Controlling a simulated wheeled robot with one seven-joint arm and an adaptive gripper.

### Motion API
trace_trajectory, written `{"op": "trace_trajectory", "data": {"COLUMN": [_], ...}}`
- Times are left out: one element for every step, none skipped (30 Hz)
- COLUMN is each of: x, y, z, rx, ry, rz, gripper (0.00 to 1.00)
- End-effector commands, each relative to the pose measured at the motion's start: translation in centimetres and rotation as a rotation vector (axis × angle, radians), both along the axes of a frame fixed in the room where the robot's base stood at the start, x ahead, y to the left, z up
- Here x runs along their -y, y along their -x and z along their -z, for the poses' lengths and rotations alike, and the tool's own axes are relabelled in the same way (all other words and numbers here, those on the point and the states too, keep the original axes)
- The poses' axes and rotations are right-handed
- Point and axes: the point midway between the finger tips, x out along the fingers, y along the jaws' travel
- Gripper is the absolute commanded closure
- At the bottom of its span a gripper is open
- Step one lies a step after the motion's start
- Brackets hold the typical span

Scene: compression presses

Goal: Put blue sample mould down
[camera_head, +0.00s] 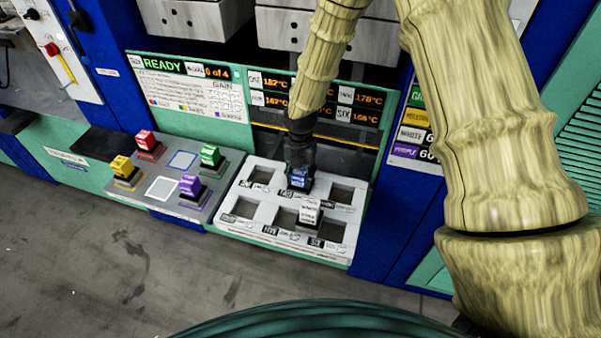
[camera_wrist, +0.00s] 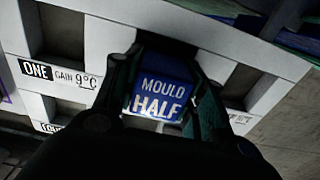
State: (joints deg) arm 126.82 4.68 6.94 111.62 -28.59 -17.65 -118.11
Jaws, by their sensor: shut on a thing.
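The blue sample mould (camera_head: 298,177) is at the middle square of the back row of the white press plate (camera_head: 228,223). My gripper (camera_head: 299,160) is above it, pointing down, with its fingers closed on it. In the wrist view the blue mould (camera_wrist: 162,92) sits between both fingers of my gripper (camera_wrist: 163,105), and its face reads "MOULD HALF". Whether its base rests in the square hollow or hangs just above it is hidden.
A white mould (camera_head: 309,212) stands in the front middle square. Other squares of the plate are empty. On the grey tray (camera_head: 188,207) at left stand red (camera_head: 147,144), yellow (camera_head: 124,170), green (camera_head: 211,157) and purple (camera_head: 191,187) moulds. A display panel (camera_head: 190,84) reads READY.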

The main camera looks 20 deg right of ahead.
Motion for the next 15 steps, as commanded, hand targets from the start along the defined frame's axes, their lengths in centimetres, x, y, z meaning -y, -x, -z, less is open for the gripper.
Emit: {"op": "trace_trajectory", "data": {"x": [0.00, 0.00, 0.00, 0.00, 0.00, 0.00, 0.00, 0.00, 0.00, 0.01, 0.00, 0.02, 0.02, 0.02, 0.02], "y": [-0.11, -0.11, -0.11, -0.10, -0.09, -0.09, -0.09, -0.09, -0.09, -0.09, -0.09, -0.02, -0.02, -0.02, -0.02], "z": [-0.09, -0.08, -0.08, -0.08, -0.08, -0.08, -0.06, -0.03, 0.05, 0.11, 0.17, 0.25, 0.24, 0.24, 0.24], "rx": [0.002, 0.003, 0.003, 0.003, 0.003, 0.002, 0.002, 0.002, 0.001, 0.001, 0.001, 0.001, 0.001, 0.001, 0.000], "ry": [0.000, -0.001, -0.001, -0.001, -0.001, 0.000, 0.000, 0.000, 0.000, 0.000, 0.000, 0.000, 0.000, 0.001, 0.000], "rz": [0.000, 0.000, 0.000, 0.000, 0.000, 0.000, 0.000, 0.000, 0.000, 0.000, 0.000, 0.000, 0.000, 0.000, 0.000], "gripper": [1.00, 1.00, 1.00, 1.00, 1.00, 1.00, 1.00, 1.00, 1.00, 1.00, 1.00, 0.56, 0.50, 0.45, 0.38]}}
